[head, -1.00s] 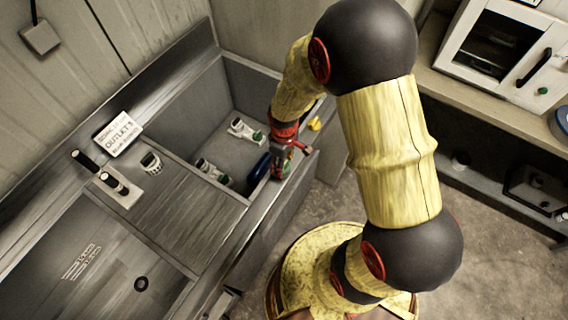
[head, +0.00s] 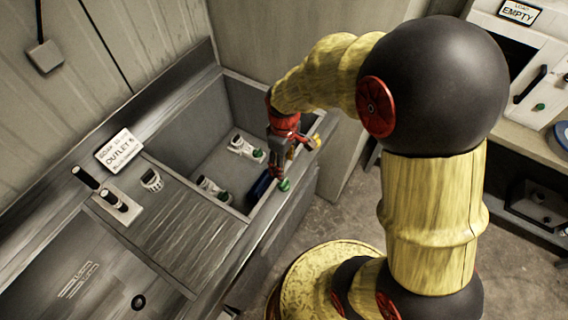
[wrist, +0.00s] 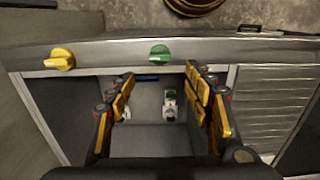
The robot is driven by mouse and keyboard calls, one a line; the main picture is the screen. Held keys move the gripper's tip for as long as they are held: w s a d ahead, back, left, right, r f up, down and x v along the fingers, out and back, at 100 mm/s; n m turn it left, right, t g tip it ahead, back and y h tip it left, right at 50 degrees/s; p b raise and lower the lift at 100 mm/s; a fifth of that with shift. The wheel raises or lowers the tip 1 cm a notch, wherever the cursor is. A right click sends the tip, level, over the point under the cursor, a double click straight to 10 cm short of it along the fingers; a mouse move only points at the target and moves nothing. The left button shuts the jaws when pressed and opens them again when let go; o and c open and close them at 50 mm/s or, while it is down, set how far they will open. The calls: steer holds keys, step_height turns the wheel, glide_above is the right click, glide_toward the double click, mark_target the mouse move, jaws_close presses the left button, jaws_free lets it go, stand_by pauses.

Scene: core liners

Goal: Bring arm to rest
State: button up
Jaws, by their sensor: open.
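My arm (head: 435,215) is yellow with black joints and bends over from the right, its end hanging over the front edge of the sink basin. My gripper (head: 289,165) is red and dark in the head view. In the wrist view my gripper (wrist: 162,92) is open, with its two yellow-and-black fingers spread apart and nothing between them. The basin's inside shows below and between the fingers. My gripper partly hides the basin's front rim in the head view.
Two white fittings (head: 246,148) (head: 214,189) and a blue object (head: 259,187) lie in the basin (head: 185,142). A yellow knob (wrist: 60,59) and a green knob (wrist: 160,55) sit on its front edge. An "OUTLET" sign (head: 119,151) stands behind. A white cabinet (head: 528,90) is at right.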

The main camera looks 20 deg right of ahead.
stand_by(0.3)
steer(key=s+r+m+t+b, duration=0.5)
steer(key=s+r+m+b, duration=0.2)
steer(key=s+r, duration=0.7)
step_height(320, 180, up, 2)
steer(key=shift+a+t+b, duration=0.15)
steer(key=shift+t+b, duration=0.15)
steer(key=shift+b, duration=0.1)
